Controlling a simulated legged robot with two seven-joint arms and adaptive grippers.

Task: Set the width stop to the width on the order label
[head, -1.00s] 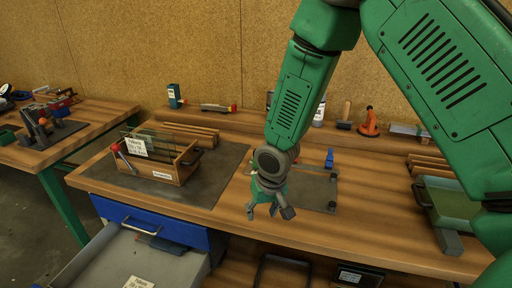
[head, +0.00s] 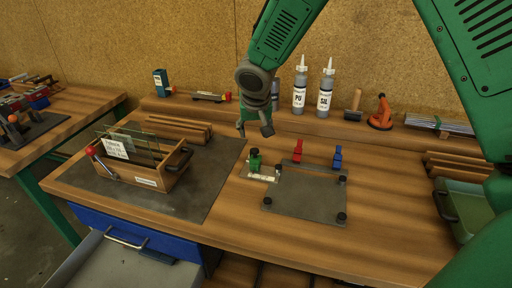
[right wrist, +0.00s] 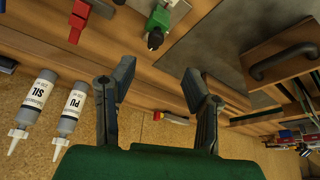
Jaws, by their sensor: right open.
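A green stop-like block (head: 254,160) stands at the left end of a pale scale strip (head: 262,174) beside a dark plate (head: 305,192); I cannot read its setting. A white label (head: 115,146), too small to read surely, is on glass in a wooden crate (head: 158,180). My right gripper (head: 254,130) is open and empty, above and behind the green block. In the right wrist view, its spread fingers (right wrist: 160,78) are apart from the green block (right wrist: 158,24), which shows at the top. My left gripper is out of view.
A red block (head: 297,150) and a blue block (head: 337,157) stand at the plate's back edge. Two bottles (head: 299,90), a wooden-handled tool (head: 354,104) and an orange tool (head: 381,115) stand on the back shelf. Bare table lies in front of the plate.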

